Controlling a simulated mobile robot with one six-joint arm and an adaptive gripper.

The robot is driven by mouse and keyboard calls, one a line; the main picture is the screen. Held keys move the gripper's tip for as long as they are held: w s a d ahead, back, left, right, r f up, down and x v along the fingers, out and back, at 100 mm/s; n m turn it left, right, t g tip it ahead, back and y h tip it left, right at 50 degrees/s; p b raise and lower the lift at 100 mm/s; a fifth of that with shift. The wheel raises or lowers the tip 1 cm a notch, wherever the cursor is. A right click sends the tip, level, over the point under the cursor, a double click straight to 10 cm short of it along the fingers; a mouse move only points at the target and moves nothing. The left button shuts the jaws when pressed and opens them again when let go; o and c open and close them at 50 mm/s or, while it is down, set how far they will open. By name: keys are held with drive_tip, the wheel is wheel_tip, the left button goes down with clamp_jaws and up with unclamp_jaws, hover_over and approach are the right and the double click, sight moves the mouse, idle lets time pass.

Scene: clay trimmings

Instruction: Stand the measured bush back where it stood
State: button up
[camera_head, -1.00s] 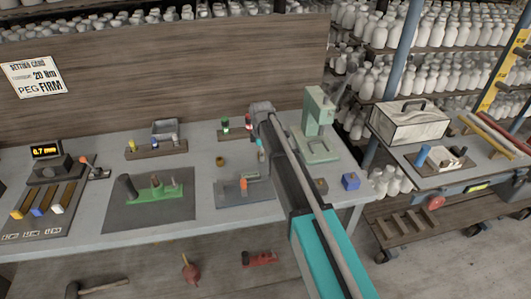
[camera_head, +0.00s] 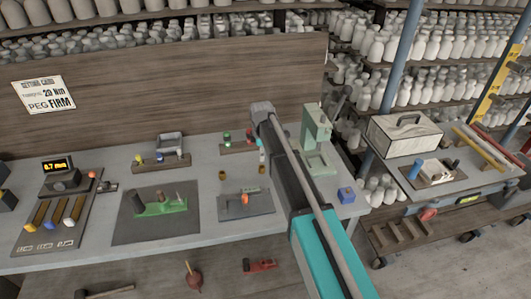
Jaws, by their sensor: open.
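My arm runs from the lower right to the middle of the bench, and its forearm covers most of the wrist. Only a small slender part of my gripper (camera_head: 262,155) shows beside the forearm, above the bench; the fingers are too small to make out and nothing is visibly held. One small brass-brown bush (camera_head: 222,175) stands on the bare bench to its left. A second similar brown piece (camera_head: 262,169) shows just below my gripper; I cannot tell whether they touch. Which of them is the measured bush cannot be told.
A grey mat with a green fixture (camera_head: 160,209) and a smaller plate with an orange-topped part (camera_head: 245,198) lie in front. A peg rack (camera_head: 238,148) stands behind. A gauge reading 0.7 mm (camera_head: 57,166) is left; a green press (camera_head: 316,135) and blue cube (camera_head: 346,194) are right.

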drive_tip(key=shift+r+p, duration=1.75)
drive_tip(key=shift+r, duration=0.3)
drive_tip(key=s+d+m, duration=1.9)
drive_tip(key=s+d, duration=0.5)
drive_tip(key=s, duration=0.2)
drive_tip(key=shift+s, duration=0.15)
